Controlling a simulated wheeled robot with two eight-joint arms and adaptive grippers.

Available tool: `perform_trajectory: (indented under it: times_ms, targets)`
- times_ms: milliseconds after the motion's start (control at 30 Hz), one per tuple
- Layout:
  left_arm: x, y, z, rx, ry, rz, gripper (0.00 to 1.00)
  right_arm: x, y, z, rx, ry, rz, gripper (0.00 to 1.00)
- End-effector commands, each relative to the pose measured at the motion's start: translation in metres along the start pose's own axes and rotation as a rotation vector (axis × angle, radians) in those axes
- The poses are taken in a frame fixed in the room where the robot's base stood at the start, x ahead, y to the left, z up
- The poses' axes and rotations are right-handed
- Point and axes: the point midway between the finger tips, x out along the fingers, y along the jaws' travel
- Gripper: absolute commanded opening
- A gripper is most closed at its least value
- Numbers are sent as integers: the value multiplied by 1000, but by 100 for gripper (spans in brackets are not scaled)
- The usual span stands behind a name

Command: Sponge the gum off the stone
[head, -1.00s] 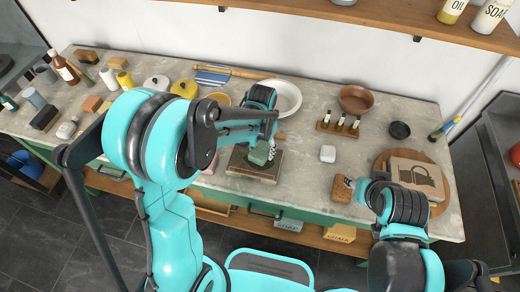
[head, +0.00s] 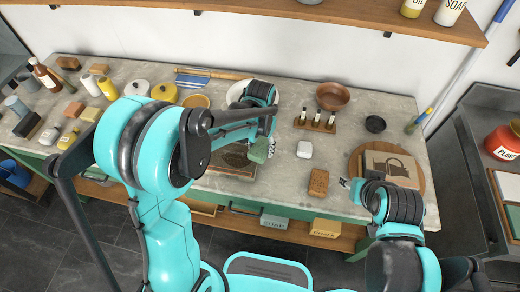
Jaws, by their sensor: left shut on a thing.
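My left gripper (head: 266,138) is shut on a small green block (head: 259,150), which may be a sponge. The block is over or near the right edge of a dark-topped slab (head: 232,160) in a pale frame; contact cannot be told, and my arm hides part of the slab. A pale stone (head: 402,168) with a dark jug picture lies on a round wooden board (head: 421,180) at the right. My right gripper (head: 346,183) is left of that board, just right of a brown speckled block (head: 318,182) and apart from it. Its jaws are too small to read.
A shelf (head: 300,12) runs above. Bare bench surrounds the white block.

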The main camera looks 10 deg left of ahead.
Motion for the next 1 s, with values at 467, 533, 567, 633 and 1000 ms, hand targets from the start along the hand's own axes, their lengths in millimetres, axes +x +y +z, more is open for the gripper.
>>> perform_trajectory:
  times_ms: [467, 533, 567, 633, 1000]
  targets:
    - [-45, -3, -6, -3, 0, -1, 25, -28, 0, -20, 0, 0, 0, 40]
    - [-51, -3, -6, -3, 0, -1, 25, -31, 0, -22, 0, 0, 0, 40]
    - [-53, -3, -7, -3, 0, -1, 25, -32, 0, -23, 0, 0, 0, 40]
    - [-57, -3, -7, -3, 0, -1, 25, -34, 0, -24, 0, 0, 0, 40]
    - [-58, -3, -8, -3, 0, -1, 25, -34, 0, -24, 0, 0, 0, 40]
